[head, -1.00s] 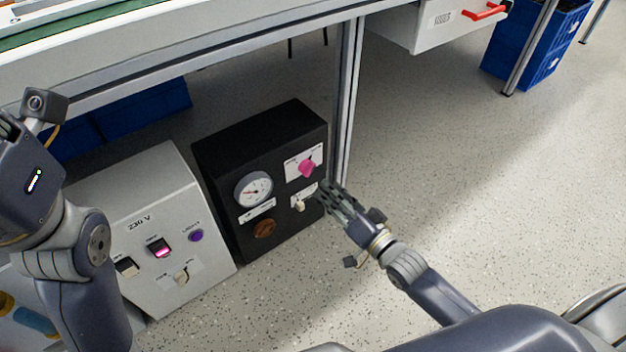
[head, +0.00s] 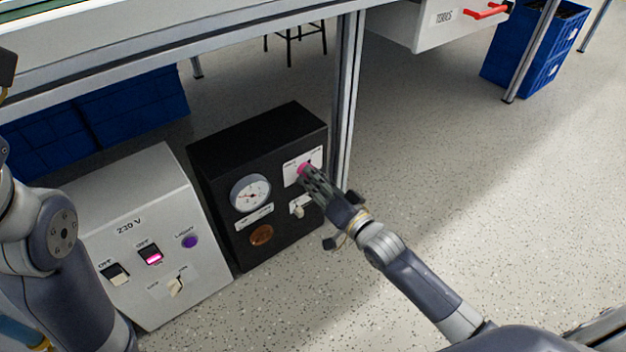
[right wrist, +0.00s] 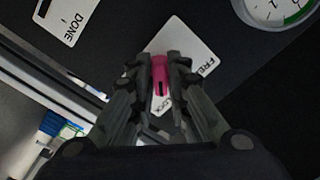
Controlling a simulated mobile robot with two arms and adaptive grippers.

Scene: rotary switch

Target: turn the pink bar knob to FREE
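The pink bar knob (head: 302,168) sits on a white label plate (head: 290,171) at the upper right of the black box's front. In the right wrist view the knob (right wrist: 160,70) lies between the two fingertips of my right gripper (right wrist: 160,62), which appear to touch its sides. Its dark mark points down toward the LOCK lettering (right wrist: 165,106); the FREE lettering (right wrist: 208,67) is to the right. In the head view my right gripper (head: 309,176) reaches the knob from the lower right and partly hides it. My left gripper's fingers are out of view.
The black box (head: 245,145) also carries a gauge (head: 250,193), a brown round knob (head: 261,235) and a white switch (head: 298,210). A grey box (head: 140,220) with switches stands at its left. A metal table leg (head: 345,100) rises close behind the right side.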

